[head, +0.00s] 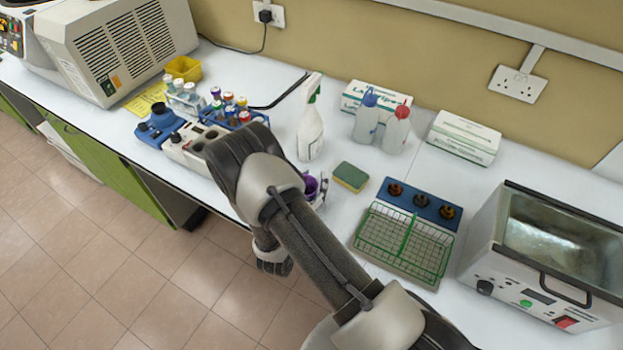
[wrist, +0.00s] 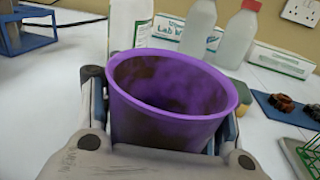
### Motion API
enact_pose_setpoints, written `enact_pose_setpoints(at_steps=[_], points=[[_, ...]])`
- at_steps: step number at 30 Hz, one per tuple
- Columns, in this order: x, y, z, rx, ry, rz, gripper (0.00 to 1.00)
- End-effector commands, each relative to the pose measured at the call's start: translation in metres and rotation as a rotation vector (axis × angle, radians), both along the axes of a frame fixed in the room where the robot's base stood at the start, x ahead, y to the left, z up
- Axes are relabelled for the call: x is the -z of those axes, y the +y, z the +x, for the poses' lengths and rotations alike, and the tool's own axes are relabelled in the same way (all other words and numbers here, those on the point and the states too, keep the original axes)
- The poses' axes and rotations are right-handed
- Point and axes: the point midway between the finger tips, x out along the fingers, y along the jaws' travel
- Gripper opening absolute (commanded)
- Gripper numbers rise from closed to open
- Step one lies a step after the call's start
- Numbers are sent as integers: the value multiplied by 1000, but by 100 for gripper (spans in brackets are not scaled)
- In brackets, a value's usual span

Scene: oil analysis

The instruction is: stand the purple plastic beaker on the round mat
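The purple plastic beaker (wrist: 168,120) fills the middle of the wrist view, open end up, with dark smudges on its inner wall. My gripper (wrist: 166,140) has a finger on each side of it, close against its wall, and appears shut on it. In the head view, a small part of the beaker (head: 311,186) shows beside my wrist, near the bench's front edge. My gripper (head: 318,190) is mostly hidden there by my arm. I cannot tell whether the beaker's base touches the bench. I cannot make out the round mat in either view.
A spray bottle (head: 311,125) and a green-yellow sponge (head: 350,177) stand close behind and right of the beaker. A green wire basket (head: 405,243) and a water bath (head: 550,255) are further right. A blue tube rack (head: 232,116) and white instrument (head: 190,148) are left.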

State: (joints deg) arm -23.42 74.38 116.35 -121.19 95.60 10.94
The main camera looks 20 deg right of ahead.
Motion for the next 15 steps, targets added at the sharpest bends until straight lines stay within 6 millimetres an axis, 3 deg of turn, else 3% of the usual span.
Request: enact_pose_setpoints(at_steps=[8, 15], points=[[0, 0, 0, 0, 0, 0, 71], [0, 0, 0, 0, 0, 0, 71]])
